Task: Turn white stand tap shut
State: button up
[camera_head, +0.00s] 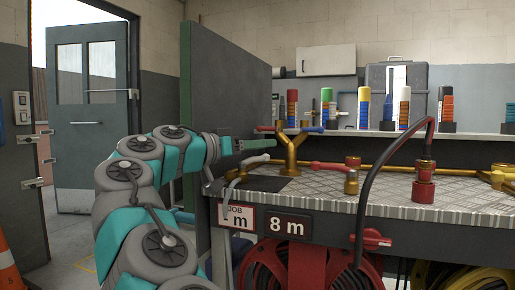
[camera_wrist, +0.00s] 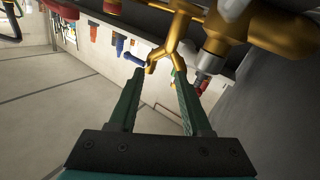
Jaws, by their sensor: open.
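The white stand tap's lever (camera_head: 254,160) sits at the left front corner of the bench, above a grey bent spout (camera_head: 233,184). The lever points right and slightly up. My gripper (camera_head: 268,143) is open and empty, its green fingers pointing right just above and behind the lever, apart from it as far as I can tell. In the wrist view my gripper (camera_wrist: 160,78) has its two fingers spread with nothing between. A brass body with a pale part (camera_wrist: 235,10) shows at the upper right there; I cannot tell whether it is the stand tap.
A brass Y-piece (camera_head: 291,150) with red and blue levers stands close beyond my fingertips; it also shows in the wrist view (camera_wrist: 174,40).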

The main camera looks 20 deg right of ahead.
jog(key=s+a+r, duration=0.1)
jog(key=s+a, duration=0.1)
jog(key=s, duration=1.1)
jog(key=shift+a+b, duration=0.4)
jog(key=shift+r, duration=0.1)
jog(key=shift+c, duration=0.2)
